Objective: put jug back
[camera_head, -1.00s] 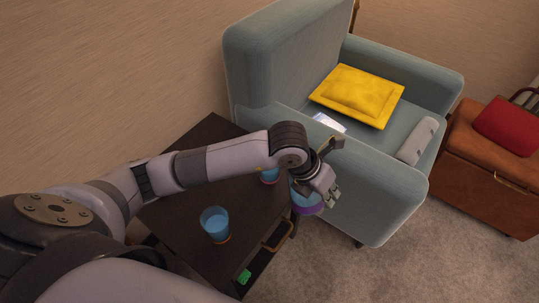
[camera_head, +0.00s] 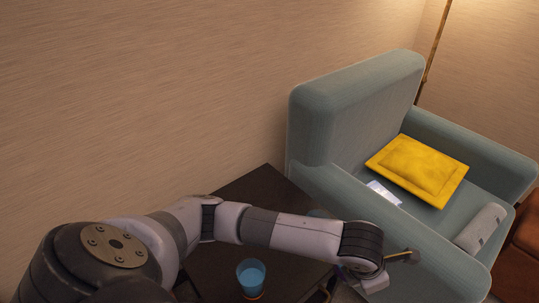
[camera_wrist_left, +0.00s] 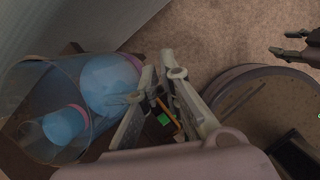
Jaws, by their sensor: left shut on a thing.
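My left gripper (camera_wrist_left: 158,76) is shut on the clear jug (camera_wrist_left: 38,80), which fills the left of the left wrist view and looks tilted there. Exactly where the fingers grip it is hard to see. In the head view my left gripper (camera_head: 372,283) is low, at the armchair's near side by the table edge, and the jug is mostly hidden. The dark wooden table (camera_head: 252,190) lies under my left arm. My right gripper (camera_wrist_left: 289,43) shows at the right edge of the left wrist view, fingers apart and empty.
A blue glass (camera_head: 251,278) stands on the table; another glass is mostly hidden behind my arm. The grey-blue armchair (camera_head: 335,115) stands beside the table, with a yellow cushion (camera_head: 418,170) and a white item (camera_head: 384,193) on it. The table's back corner is clear.

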